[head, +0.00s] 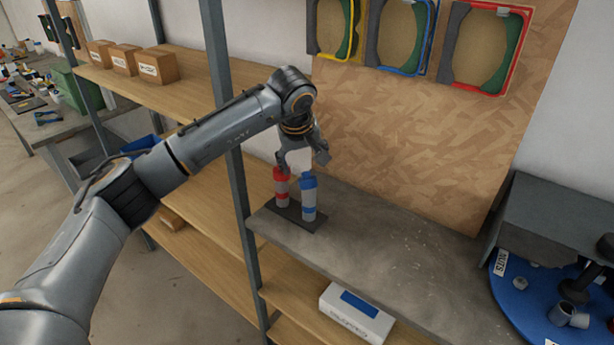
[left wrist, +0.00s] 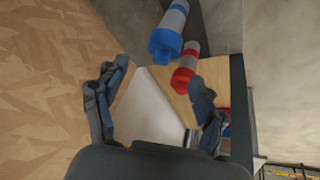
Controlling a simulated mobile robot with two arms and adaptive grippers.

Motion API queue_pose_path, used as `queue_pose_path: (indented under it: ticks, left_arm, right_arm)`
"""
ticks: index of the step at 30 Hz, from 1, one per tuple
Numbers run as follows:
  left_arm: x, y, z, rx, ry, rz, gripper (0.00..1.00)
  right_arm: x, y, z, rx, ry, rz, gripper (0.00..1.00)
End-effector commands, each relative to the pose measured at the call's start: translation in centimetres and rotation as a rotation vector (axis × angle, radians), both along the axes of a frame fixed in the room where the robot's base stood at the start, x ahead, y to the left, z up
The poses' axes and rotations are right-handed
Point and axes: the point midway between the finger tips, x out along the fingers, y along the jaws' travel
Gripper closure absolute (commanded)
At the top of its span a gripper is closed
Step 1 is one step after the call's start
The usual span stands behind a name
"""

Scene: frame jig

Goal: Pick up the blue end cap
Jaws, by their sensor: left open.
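The blue end cap (head: 309,181) shows as the blue top of an upright grey piece with a blue band, standing on a small dark base (head: 290,217) on the grey shelf. A similar red-topped piece (head: 281,175) stands close beside it, to its left. My left gripper (head: 303,157) is open and empty, just above and behind the two pieces. My right gripper is not in view.
A chipboard panel (head: 420,130) with coloured frames (head: 487,50) rises behind the shelf. A grey upright post (head: 238,190) stands left of the pieces. A white box (head: 357,312) sits lower in front. The grey shelf top (head: 400,250) right of the pieces is clear, up to a blue round tray (head: 535,290).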

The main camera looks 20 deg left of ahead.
Motion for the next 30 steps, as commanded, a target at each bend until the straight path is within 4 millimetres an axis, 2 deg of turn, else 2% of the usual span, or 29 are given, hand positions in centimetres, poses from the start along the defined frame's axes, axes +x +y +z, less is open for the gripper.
queue_pose_path:
  ticks: [5,9,13,22,27,28,30]
  left_arm:
    - [0.4,0.0,-1.2,-0.001,0.003,0.001,0.29]
    - [1.0,0.1,-3.2,-0.002,0.005,-0.001,0.29]
    - [1.7,0.2,-4.7,-0.001,0.002,0.001,0.29]
    - [1.9,0.2,-5.3,-0.002,-0.001,-0.001,0.29]
    - [1.9,0.2,-5.2,-0.002,-0.001,-0.001,0.64]
    - [1.9,0.2,-5.2,-0.002,-0.001,-0.001,0.68]
    - [1.9,0.2,-5.2,-0.002,-0.001,-0.001,0.68]
  right_arm:
    - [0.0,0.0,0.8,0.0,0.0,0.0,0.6]
    - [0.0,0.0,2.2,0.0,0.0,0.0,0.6]
    - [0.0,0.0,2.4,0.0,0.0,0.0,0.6]
    - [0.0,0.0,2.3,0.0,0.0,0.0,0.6]
    - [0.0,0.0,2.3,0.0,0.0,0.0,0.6]
    - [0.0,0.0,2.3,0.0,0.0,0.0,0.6]
    - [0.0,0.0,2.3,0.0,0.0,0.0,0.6]
